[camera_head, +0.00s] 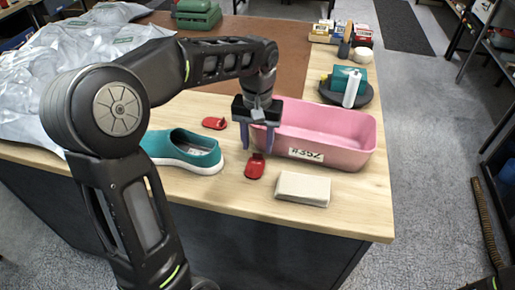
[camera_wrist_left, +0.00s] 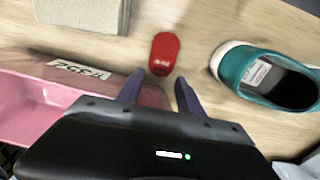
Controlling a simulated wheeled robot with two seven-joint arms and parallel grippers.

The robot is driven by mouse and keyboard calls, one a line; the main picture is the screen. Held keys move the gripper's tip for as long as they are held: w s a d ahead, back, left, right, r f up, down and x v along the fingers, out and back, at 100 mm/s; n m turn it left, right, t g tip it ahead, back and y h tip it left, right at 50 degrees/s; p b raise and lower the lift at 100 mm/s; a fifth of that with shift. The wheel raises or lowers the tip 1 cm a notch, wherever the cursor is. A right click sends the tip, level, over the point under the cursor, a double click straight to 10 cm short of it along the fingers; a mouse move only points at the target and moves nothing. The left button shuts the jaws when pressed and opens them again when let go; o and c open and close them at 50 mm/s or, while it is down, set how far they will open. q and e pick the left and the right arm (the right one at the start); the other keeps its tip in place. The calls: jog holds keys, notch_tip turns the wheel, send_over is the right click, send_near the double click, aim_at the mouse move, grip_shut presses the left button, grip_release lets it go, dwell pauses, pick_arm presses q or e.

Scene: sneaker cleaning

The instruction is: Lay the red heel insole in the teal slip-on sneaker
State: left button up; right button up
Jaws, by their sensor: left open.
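A red heel insole (camera_head: 255,169) lies on the wooden table in front of the pink bin. It also shows in the left wrist view (camera_wrist_left: 163,52), just beyond the fingertips. A second red piece (camera_head: 215,123) lies farther back, behind the sneaker. The teal slip-on sneaker (camera_head: 180,147) stands left of the near insole, partly hidden by my arm; its opening shows in the left wrist view (camera_wrist_left: 280,80). My left gripper (camera_head: 257,149) points down with its fingers apart and empty, close above the near insole. My right gripper is not in view.
The pink bin (camera_head: 345,158) with a number label stands right behind the gripper. A beige block (camera_head: 302,189) lies right of the near insole. A dark round tray (camera_head: 362,98) with bottles and small boxes (camera_head: 325,31) are farther back. Plastic bags (camera_head: 50,60) cover the left.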

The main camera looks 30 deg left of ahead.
aim_at(258, 154)
pick_arm(q)
notch_tip(258, 154, up, 9)
jog(key=p, duration=0.2)
jog(key=shift+o, duration=0.4)
